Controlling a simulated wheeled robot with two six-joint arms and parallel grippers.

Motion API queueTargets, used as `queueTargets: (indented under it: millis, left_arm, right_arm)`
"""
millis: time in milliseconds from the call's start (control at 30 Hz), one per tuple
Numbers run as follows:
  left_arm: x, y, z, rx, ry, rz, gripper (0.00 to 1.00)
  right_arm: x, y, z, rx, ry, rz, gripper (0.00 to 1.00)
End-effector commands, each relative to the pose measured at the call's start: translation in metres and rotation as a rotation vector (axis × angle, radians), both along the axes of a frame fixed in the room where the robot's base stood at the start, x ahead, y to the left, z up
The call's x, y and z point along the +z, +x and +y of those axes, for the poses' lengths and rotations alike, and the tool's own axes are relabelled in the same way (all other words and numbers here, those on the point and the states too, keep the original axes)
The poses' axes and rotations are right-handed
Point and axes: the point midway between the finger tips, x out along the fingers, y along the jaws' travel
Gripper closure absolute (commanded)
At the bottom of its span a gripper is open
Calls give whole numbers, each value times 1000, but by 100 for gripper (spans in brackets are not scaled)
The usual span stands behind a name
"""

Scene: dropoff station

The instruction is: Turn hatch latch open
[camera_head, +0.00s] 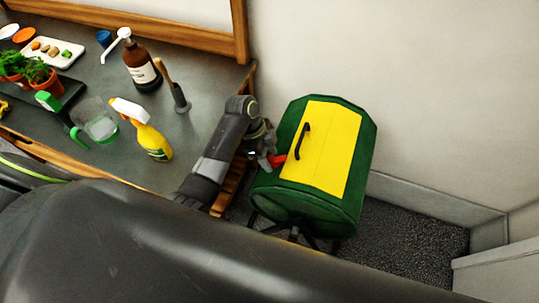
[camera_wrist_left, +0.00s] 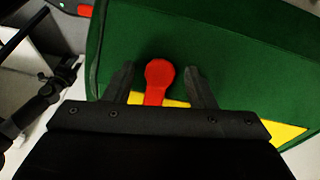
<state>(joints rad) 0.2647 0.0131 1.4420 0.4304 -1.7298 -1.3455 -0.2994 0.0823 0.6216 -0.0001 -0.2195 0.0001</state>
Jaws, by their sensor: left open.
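The green composter-like bin (camera_head: 368,130) stands on dark legs beside the counter. Its yellow hatch (camera_head: 331,150) lies flat and looks shut, with a black handle (camera_head: 302,141) on it. A red latch (camera_head: 278,160) sits at the hatch's left edge. My left gripper (camera_head: 262,158) is right at the latch. In the left wrist view the open fingers (camera_wrist_left: 162,88) stand on either side of the red latch (camera_wrist_left: 159,74), with a gap on both sides. The latch's lower end is hidden behind the gripper body. My right gripper is in neither view.
The counter (camera_head: 200,140) at left holds a yellow spray bottle (camera_head: 153,143), a brown pump bottle (camera_head: 140,65), a brush-like tool (camera_head: 179,97), a clear container (camera_head: 95,122) and potted plants (camera_head: 38,80). A wall stands behind the bin. Carpet (camera_head: 420,225) at right is clear.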

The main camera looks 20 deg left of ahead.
Motion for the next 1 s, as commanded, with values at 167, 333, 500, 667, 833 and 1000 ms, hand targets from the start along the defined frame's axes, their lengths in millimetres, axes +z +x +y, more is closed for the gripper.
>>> queueTargets:
  millis: [167, 333, 500, 667, 833, 1000]
  left_arm:
    - [-4, 0, -1, -1, 1, -1, 50]
    - [-4, 0, -1, 0, 1, -1, 51]
    - [-3, 0, -1, 0, 1, -1, 73]
    - [-3, 0, -1, 0, 1, -1, 94]
    - [-3, 0, -1, 5, 1, 6, 94]
    - [-1, 0, -1, 36, 2, 36, 94]
  right_arm:
    - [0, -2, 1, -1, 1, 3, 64]
    - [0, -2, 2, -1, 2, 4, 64]
    - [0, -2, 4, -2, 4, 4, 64]
    - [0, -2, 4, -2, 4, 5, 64]
    - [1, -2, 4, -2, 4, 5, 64]
    - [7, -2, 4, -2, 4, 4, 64]
